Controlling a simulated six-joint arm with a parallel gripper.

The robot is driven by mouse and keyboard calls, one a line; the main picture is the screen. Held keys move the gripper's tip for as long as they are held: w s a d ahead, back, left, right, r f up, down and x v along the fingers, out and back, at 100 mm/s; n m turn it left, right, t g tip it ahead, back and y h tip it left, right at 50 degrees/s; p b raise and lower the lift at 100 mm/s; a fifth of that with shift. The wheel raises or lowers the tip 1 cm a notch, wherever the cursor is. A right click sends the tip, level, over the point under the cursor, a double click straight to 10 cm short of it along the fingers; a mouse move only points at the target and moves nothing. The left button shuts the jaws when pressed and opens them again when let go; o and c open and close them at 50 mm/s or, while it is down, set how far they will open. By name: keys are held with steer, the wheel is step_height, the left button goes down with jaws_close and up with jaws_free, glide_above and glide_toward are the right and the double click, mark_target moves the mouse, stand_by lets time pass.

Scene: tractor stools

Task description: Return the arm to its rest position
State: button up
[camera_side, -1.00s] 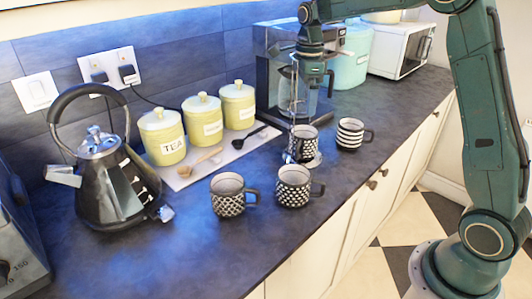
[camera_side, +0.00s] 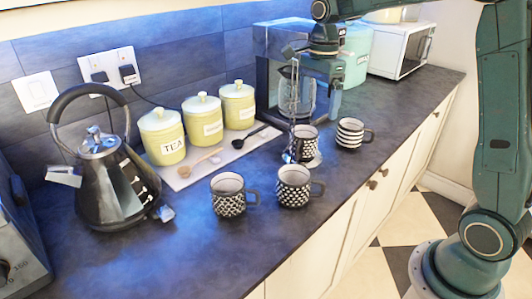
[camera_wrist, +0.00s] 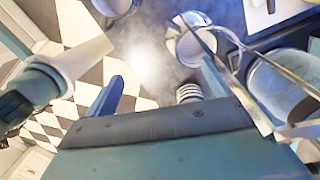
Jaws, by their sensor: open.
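My gripper (camera_side: 316,88) hangs open and empty above the counter, in front of the coffee machine. In the wrist view its two blue fingers are spread apart with nothing between them (camera_wrist: 163,85). Below it on the counter stand a checkered mug (camera_side: 304,146) and a striped mug (camera_side: 350,138). The striped mug also shows in the wrist view (camera_wrist: 189,93), just beyond the fingers. A thin tall wire stand (camera_side: 292,105) rises beside the checkered mug. My gripper touches neither mug.
Two patterned mugs (camera_side: 228,203) stand nearer the front. A kettle (camera_side: 108,185) and yellow canisters (camera_side: 205,125) stand left. The coffee machine (camera_side: 268,65), pale green bin (camera_side: 355,60) and microwave (camera_side: 405,50) line the back. Open space lies over the checkered floor (camera_side: 400,265).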

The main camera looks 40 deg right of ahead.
steer(key=s+a+r+n+t, duration=0.2)
steer(key=s+a+r+n, duration=0.1)
steer(key=s+n, duration=0.25)
steer(key=s+a+r+n+t, duration=0.1)
steer(key=s+a+r+n, duration=0.2)
steer(key=s+n, duration=0.3)
steer(key=s+a+f+n+t, duration=0.2)
steer(key=s+f+n+t, duration=0.1)
steer(key=s+n, duration=0.6)
steer(key=s, duration=0.3)
steer(key=shift+s+n+h, duration=0.15)
steer(key=shift+n+h, duration=0.2)
steer(key=shift+h, duration=0.05)
